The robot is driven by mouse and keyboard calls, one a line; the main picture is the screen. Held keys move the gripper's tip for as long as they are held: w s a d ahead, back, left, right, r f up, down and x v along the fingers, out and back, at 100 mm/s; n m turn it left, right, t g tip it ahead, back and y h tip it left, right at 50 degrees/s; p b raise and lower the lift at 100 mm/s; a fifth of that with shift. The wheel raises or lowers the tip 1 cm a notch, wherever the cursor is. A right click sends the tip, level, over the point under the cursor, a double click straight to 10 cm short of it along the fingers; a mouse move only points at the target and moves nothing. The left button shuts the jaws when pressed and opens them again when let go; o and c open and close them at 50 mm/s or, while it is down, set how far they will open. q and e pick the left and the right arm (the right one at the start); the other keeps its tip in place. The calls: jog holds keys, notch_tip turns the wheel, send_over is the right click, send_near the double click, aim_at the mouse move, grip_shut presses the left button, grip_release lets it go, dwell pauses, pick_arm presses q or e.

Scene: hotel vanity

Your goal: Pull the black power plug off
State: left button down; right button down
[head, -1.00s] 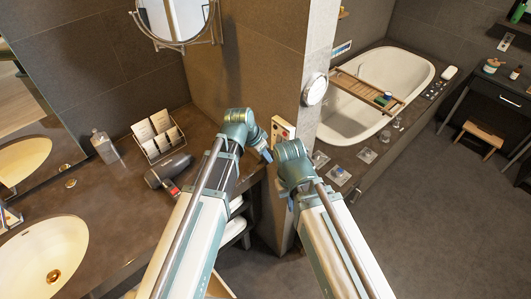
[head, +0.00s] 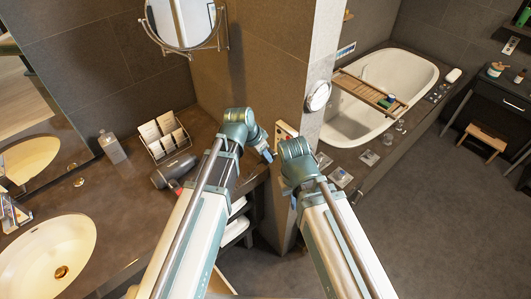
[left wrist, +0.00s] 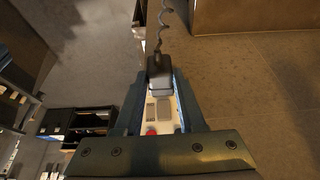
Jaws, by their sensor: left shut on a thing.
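The black power plug (left wrist: 160,76) with its coiled dark cord (left wrist: 162,25) shows in the left wrist view between my left fingertips. My left gripper (left wrist: 160,88) is shut on it. Behind it is a pale wall panel (left wrist: 163,112) with a red button (left wrist: 151,131). I cannot tell whether the plug still sits in a socket. In the head view my left gripper (head: 267,155) is just in front of the panel (head: 284,131) on the pillar, and the plug is hidden. My right gripper (head: 294,196) is low beside the pillar, mostly hidden by its own wrist.
The counter on the left holds a dark hair dryer (head: 172,170), a card rack (head: 163,138), a bottle (head: 111,147) and a sink (head: 48,252). A round mirror (head: 184,20) hangs above. A bathtub (head: 380,92) is right of the pillar.

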notch_tip(320, 180, up, 5)
jog(key=p, duration=0.4)
jog(key=shift+r+p, duration=0.2)
jog(key=shift+p, duration=0.2)
jog(key=shift+f, duration=0.1)
